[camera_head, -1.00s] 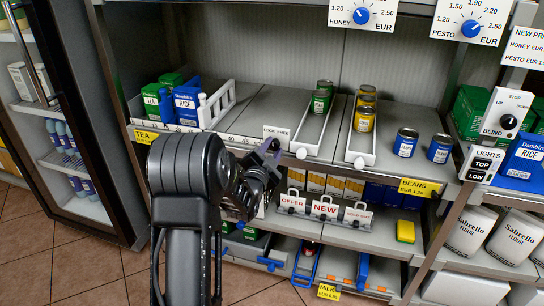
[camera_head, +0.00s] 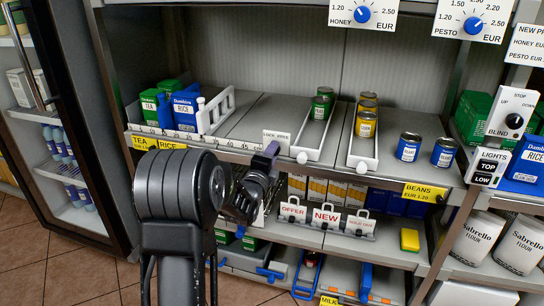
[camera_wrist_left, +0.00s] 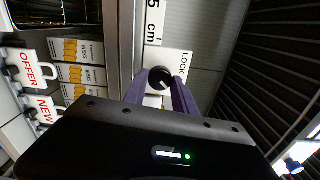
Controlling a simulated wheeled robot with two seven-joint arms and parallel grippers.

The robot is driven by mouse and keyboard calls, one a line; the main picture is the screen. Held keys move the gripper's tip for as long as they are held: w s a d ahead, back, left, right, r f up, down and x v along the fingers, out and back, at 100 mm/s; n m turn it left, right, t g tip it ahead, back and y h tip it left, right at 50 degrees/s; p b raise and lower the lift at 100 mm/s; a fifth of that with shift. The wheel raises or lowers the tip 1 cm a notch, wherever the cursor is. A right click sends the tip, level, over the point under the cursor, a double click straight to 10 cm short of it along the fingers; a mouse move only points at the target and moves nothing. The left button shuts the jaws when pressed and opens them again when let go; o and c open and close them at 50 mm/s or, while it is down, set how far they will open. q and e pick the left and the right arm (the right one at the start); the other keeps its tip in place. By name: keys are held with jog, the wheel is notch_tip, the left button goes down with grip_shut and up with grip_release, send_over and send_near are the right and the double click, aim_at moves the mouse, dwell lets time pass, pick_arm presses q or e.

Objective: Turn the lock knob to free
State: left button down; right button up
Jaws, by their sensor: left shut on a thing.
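The lock knob (camera_wrist_left: 160,78) is a round black knob with a light mark on its face, on a white label plate (camera_wrist_left: 182,62) in the left wrist view. The word LOCK is readable there; the rest of the lettering is hidden by a finger. In the head view the plate (camera_head: 276,135) is on the shelf's front edge, and the knob is hidden behind my gripper. My left gripper (camera_wrist_left: 159,84) has its purple fingers on either side of the knob and is shut on it. The left gripper (camera_head: 270,150) shows just below the plate in the head view. My right gripper is not in view.
A white pusher lane (camera_head: 314,140) with cans is right of the plate, on the shelf above. A ruler strip (camera_head: 225,143) runs along the shelf edge to the left.

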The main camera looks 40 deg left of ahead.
pick_arm(q)
jog(key=shift+m, duration=0.4)
jog(key=c, duration=1)
grip_release()
jog(key=v, duration=0.7)
jog(key=shift+s+d+p, duration=0.15)
jog(key=shift+s+p, duration=0.2)
jog(key=shift+s, duration=0.05)
